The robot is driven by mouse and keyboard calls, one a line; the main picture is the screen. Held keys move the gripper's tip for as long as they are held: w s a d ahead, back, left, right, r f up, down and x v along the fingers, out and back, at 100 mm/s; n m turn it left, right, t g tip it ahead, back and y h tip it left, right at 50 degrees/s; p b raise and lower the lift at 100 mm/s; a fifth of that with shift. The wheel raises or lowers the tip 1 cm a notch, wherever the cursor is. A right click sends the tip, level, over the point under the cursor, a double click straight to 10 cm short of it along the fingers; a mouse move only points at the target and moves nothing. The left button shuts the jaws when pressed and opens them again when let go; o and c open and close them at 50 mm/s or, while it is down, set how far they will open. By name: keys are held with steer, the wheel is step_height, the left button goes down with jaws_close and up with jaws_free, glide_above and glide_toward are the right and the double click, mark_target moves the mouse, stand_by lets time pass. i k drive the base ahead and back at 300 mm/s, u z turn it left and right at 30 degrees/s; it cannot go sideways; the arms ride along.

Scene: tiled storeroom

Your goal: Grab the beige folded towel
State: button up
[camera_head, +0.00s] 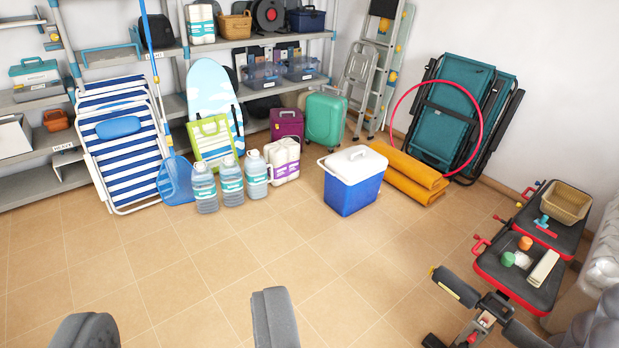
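A small beige folded piece (543,267), which looks like the towel, lies at the right on the nearer black pad of a red-trimmed bench. An orange and a green round item and a whitish crumpled item lie just left of it. My gripper (178,328) is at the bottom left of the view, with its two dark grey fingers wide apart. It is open, with only floor tiles seen between the fingers. The towel is far to the right of my gripper and apart from it.
The bench (493,282) has a beige basket (566,202) on its farther pad and a padded arm jutting left. A blue cooler (352,181), orange rolled mats (411,176), water jugs (231,180) and striped chairs (122,148) stand farther back. The middle floor is clear.

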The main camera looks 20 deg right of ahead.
mark_target(540, 271)
steer(key=z, duration=0.15)
steer(key=i, duration=1.45)
steer(key=z, duration=0.75)
steer(key=i, duration=1.3)
steer(key=z, duration=1.45)
steer(key=i, duration=1.05)
steer(key=z, duration=0.55)
